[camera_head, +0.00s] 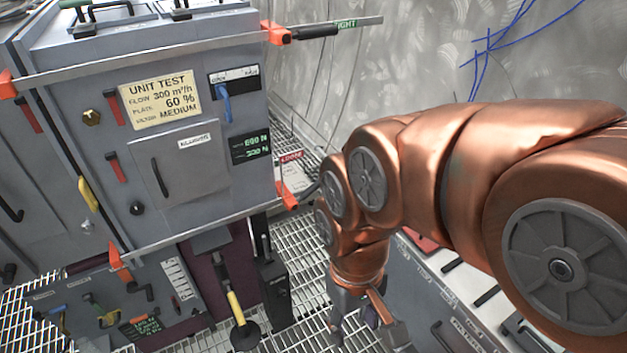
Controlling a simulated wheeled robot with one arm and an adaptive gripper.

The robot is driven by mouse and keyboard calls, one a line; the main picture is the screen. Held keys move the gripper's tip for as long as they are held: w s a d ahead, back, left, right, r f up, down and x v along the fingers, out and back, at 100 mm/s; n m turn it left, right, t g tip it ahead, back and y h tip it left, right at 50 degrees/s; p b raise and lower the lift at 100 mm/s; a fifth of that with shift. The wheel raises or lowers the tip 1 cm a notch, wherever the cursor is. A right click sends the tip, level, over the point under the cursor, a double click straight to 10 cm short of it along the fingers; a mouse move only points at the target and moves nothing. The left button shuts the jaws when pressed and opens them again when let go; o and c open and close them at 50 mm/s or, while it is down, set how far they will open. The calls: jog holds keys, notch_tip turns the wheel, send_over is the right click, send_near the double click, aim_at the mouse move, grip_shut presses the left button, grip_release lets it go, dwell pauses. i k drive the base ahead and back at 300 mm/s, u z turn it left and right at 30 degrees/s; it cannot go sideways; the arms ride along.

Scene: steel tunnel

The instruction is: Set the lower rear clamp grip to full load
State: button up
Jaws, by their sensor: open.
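The lower bar (205,232) crosses the grey cabinet and has an orange clamp (287,196) at its right end. A dark grip (308,191) seems to stick out there, partly lost against my arm. A red-and-white tag above it (291,157) seems to read LOOSE. A dark display (250,147) beside it shows green figures, apparently 600 N and 300 N. My gripper (354,317) points down over the grating, below and right of that clamp and apart from it. It is open; its fingers are small and partly hidden.
An upper bar (160,59) has an orange clamp (276,33) with a black grip (315,31) and green TIGHT tag (346,25). Another orange clamp (119,263) is at the lower bar's left. A yellow-handled lever (236,308) stands below. A grey bench (450,285) is right.

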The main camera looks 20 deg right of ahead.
aim_at(312, 187)
jog(key=k, duration=0.65)
jog(key=u, duration=0.45)
jog(key=i, duration=1.5)
jog(key=z, duration=0.25)
